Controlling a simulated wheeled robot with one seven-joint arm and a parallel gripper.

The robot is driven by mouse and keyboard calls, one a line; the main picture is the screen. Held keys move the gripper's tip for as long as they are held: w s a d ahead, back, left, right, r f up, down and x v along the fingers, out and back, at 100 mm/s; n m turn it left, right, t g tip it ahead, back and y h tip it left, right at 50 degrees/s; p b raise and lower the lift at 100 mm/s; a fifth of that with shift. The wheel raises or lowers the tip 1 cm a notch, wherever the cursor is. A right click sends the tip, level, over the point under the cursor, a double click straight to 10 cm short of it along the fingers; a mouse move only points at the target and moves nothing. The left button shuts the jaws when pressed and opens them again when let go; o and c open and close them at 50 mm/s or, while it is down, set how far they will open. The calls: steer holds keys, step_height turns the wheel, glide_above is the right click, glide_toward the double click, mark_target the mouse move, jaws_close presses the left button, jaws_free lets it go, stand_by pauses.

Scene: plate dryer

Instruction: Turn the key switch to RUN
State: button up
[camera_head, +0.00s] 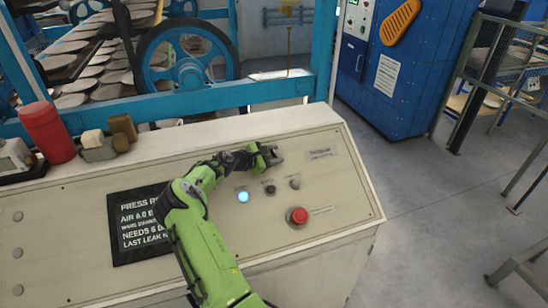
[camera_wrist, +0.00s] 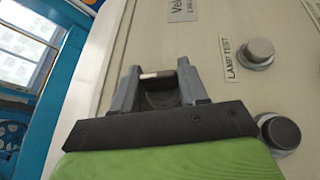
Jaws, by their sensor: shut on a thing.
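My gripper (camera_head: 270,155) is at the upper part of the sloping beige control panel (camera_head: 345,185), just left of a small label plate. In the wrist view my gripper (camera_wrist: 160,80) has its two grey fingers on either side of a dark, rounded part, which appears to be the key switch (camera_wrist: 162,98). The fingers are shut on it. A small pale edge shows at its top. The switch's position marks cannot be read, so I cannot tell which way it is turned. In the head view the fingers hide the switch.
Below the gripper are a lit blue button (camera_head: 243,197), a black button (camera_head: 270,189), a grey button (camera_head: 295,184) and a red mushroom button (camera_head: 298,215). A black text display (camera_head: 140,222) lies left of my arm. A red canister (camera_head: 48,132) stands on the console's top left.

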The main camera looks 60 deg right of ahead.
steer(key=shift+r+m+g+y, duration=0.1)
steer(key=shift+m+g+y, duration=0.45)
steer(key=shift+m, duration=0.25)
steer(key=shift+y, duration=0.25)
steer(key=o, duration=1)
steer(key=shift+c, duration=0.2)
steer(key=v, duration=1.5)
steer(key=shift+w+a, duration=0.2)
steer(key=shift+a, duration=0.05)
